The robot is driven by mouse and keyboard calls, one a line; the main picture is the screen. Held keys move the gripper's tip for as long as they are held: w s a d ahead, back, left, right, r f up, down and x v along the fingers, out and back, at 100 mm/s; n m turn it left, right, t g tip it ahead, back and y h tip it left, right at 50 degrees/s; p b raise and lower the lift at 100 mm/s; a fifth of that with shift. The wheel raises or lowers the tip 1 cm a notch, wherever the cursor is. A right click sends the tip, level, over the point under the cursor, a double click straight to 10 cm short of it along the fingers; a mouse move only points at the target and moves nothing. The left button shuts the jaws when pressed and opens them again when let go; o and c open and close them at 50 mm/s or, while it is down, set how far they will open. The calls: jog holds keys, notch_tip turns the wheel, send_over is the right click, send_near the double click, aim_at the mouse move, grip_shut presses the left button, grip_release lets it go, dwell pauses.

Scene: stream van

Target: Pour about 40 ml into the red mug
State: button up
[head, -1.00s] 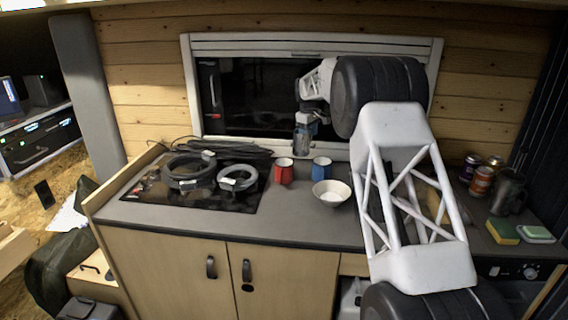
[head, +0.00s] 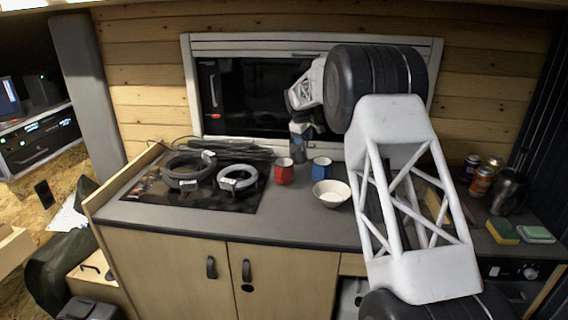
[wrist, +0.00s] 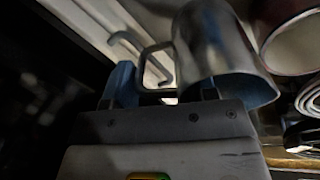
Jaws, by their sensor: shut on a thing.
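The red mug (head: 284,174) stands upright on the counter between the hob and the blue mug (head: 321,168). My gripper (head: 301,128) is behind and slightly above it, to its right, near the window. It is shut on a metal jug (head: 299,151), held at the back of the counter. In the wrist view the jug (wrist: 212,42) and its handle show in front of my gripper (wrist: 165,78); the exact contact is unclear. A pale-lined, reddish-rimmed mug (wrist: 290,35), seemingly the red one, is beside the jug. No liquid is visible.
A white bowl (head: 331,194) stands in front of the blue mug. The black hob (head: 210,200) at left carries coiled cables (head: 187,172). Cans (head: 481,181), a dark metal jug (head: 508,192) and a sponge (head: 503,231) are at right. The front counter strip is clear.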

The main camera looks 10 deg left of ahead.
jog(key=shift+s+a+r+t+h, duration=0.25)
jog(key=shift+s+r+t, duration=0.05)
jog(key=shift+s+t, duration=0.15)
jog(key=shift+s+a+r+t+h, duration=0.25)
jog(key=shift+s+r+t, duration=0.05)
jog(key=shift+s+t, duration=0.15)
jog(key=s+a+r+t+h, duration=0.2)
jog(key=s+r+t+h, duration=0.1)
jog(key=s+r+t, duration=0.1)
jog(key=shift+a+r+t, duration=0.2)
jog(key=shift+a+t, duration=0.1)
jog(key=shift+t, duration=0.4)
jog(key=shift+s+a+f+t+h, duration=0.25)
jog(key=shift+s+t+h, duration=0.2)
jog(key=shift+t+h, duration=0.2)
jog(key=shift+s+a+t, duration=0.1)
jog(key=shift+s+t, duration=0.05)
jog(key=shift+t, duration=0.1)
jog(key=shift+w+d+r+h, duration=0.1)
jog(key=shift+w+d+h, duration=0.15)
jog(key=shift+w+d, duration=0.45)
jog(key=shift+w+t, duration=0.1)
jog(key=shift+t, duration=0.2)
